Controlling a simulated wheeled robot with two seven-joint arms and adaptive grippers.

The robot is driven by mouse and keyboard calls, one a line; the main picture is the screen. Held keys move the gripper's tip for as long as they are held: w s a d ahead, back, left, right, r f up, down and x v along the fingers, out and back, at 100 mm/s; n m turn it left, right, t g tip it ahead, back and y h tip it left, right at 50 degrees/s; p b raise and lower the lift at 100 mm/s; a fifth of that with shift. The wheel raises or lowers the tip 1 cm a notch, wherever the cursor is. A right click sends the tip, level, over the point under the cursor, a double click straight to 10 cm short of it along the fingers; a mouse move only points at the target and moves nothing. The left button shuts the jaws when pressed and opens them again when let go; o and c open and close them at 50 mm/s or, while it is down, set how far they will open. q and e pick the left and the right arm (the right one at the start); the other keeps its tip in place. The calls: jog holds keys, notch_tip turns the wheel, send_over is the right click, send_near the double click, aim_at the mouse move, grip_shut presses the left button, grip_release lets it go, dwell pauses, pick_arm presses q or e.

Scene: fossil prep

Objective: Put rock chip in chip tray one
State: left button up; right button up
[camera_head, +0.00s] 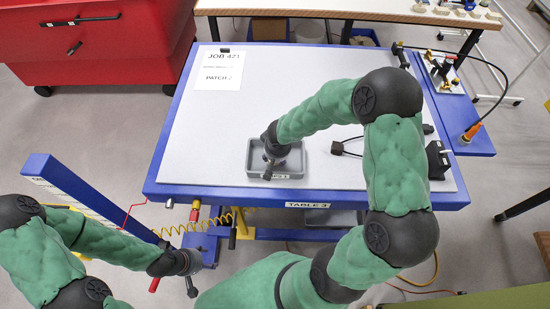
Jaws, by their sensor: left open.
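A grey rectangular chip tray (300,160) sits near the front middle of the white-topped table, with a partly readable label on its front. My right arm reaches over the table from the right, and its dark gripper (268,170) points down into the tray. The fingers are small and dark, so I cannot tell whether they are open or shut. I cannot make out a rock chip; the gripper hides part of the tray's inside. My left gripper (192,286) is open, low at the lower left, off the table and well apart from the tray.
The blue-edged table (200,160) carries a paper sheet (219,72) at its back left. A black device with a cable (437,160) lies at the right. A blue post (85,195) stands front left, near my left arm. The table's left half is mostly clear.

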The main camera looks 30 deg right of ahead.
jog(key=shift+f, duration=0.5)
jog(key=shift+f, duration=0.1)
jog(key=o, duration=1.3)
jog(key=shift+c, duration=0.2)
